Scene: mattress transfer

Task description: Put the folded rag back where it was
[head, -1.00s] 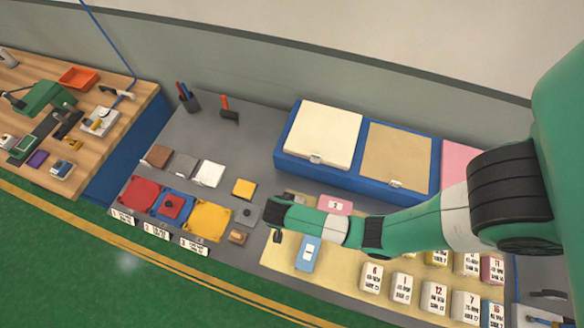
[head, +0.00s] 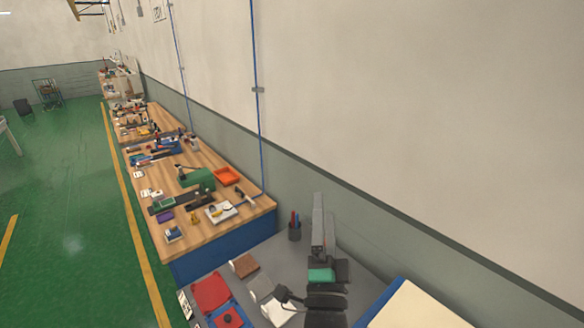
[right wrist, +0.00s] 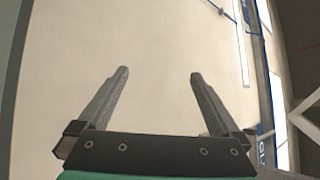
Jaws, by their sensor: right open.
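My right gripper (head: 318,203) stands upright above the grey bench, seen edge-on in the head view. In the right wrist view (right wrist: 158,75) its two fingers are apart with nothing between them and pale wall behind. A brown square pad (head: 244,265), a grey one (head: 260,285) and a white one (head: 278,312) lie in a row on the bench. I cannot tell which, if any, is the folded rag. My left gripper is not in view.
A pen cup (head: 295,231) stands at the back of the grey bench. A blue-edged bin with a cream top (head: 415,310) is at lower right. A wooden bench (head: 205,190) with tools and an orange tray (head: 227,174) lies beyond. The wall (head: 420,120) is close behind.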

